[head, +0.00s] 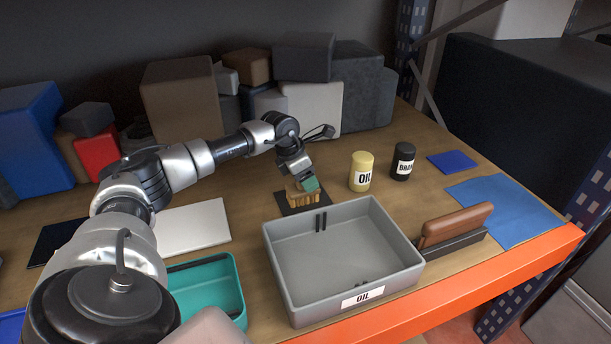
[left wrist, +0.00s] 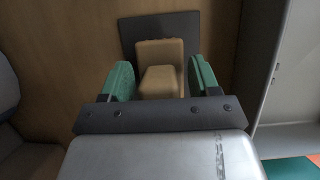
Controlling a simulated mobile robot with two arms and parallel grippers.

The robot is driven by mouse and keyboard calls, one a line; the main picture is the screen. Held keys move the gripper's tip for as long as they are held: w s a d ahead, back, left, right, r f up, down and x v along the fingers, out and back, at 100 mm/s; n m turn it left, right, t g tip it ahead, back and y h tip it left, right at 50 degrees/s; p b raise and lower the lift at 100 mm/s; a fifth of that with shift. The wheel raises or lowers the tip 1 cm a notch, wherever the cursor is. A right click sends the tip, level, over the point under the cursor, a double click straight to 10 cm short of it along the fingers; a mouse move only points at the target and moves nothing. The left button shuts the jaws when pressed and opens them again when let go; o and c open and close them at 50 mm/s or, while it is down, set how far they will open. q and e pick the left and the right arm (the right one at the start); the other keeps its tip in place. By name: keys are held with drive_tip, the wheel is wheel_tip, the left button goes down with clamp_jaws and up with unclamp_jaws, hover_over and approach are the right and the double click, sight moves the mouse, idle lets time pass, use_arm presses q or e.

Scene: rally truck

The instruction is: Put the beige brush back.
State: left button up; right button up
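The beige brush (head: 297,198) sits on a small dark mat (head: 288,209) behind the grey bin in the head view. In the left wrist view the brush (left wrist: 160,68) stands between the green fingertips of my left gripper (left wrist: 161,80), over the dark mat (left wrist: 191,22). A narrow gap shows between the brush and each finger, so the gripper looks open around it. In the head view my left gripper (head: 308,184) is down at the brush and hides part of it. My right gripper is not in view.
A grey bin labelled OIL (head: 345,211) stands close in front. A yellow oil can (head: 361,166) and a black can (head: 403,165) stand to the right. A brown block (head: 456,224) rests in a dark holder beside the bin. Several boxes (head: 180,100) line the back. A teal tray (head: 225,268) is front left.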

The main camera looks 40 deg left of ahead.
sight(295, 189)
use_arm(q)
drive_tip(key=shift+s+a+r, duration=0.1)
drive_tip(key=shift+r, duration=0.2)
drive_tip(key=v, duration=1)
drive_tip(key=shift+w+d+r, duration=0.3)
drive_tip(key=shift+d, duration=0.05)
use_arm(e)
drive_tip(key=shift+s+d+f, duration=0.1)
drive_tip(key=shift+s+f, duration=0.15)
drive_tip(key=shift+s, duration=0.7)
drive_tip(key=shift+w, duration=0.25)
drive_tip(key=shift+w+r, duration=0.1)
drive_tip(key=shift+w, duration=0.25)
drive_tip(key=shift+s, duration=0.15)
